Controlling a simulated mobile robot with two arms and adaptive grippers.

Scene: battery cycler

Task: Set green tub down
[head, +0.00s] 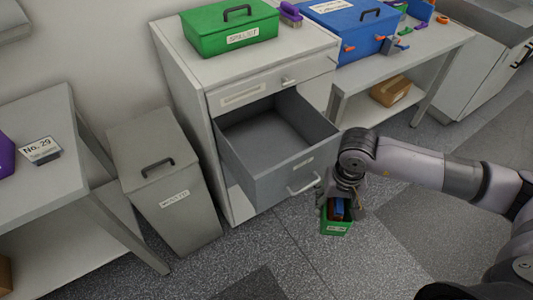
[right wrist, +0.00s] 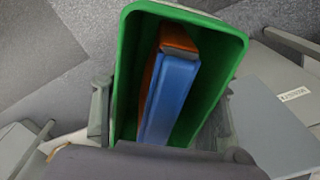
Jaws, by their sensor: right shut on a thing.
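The small green tub (head: 336,225) hangs from my right gripper (head: 340,196), in front of the open drawer and above the floor. My right gripper is shut on the tub. In the right wrist view the green tub (right wrist: 235,45) holds a blue block (right wrist: 168,100) and an orange piece (right wrist: 178,40) beside it. The fingertips are partly hidden by the tub and wrist. My left gripper does not show.
An empty grey drawer (head: 262,165) stands open under a cabinet top with a large green lidded box (head: 222,28). A blue toolbox (head: 345,30) sits on the bench at right. A grey bin (head: 170,195) stands left of the cabinet. Floor (head: 285,250) near the tub is clear.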

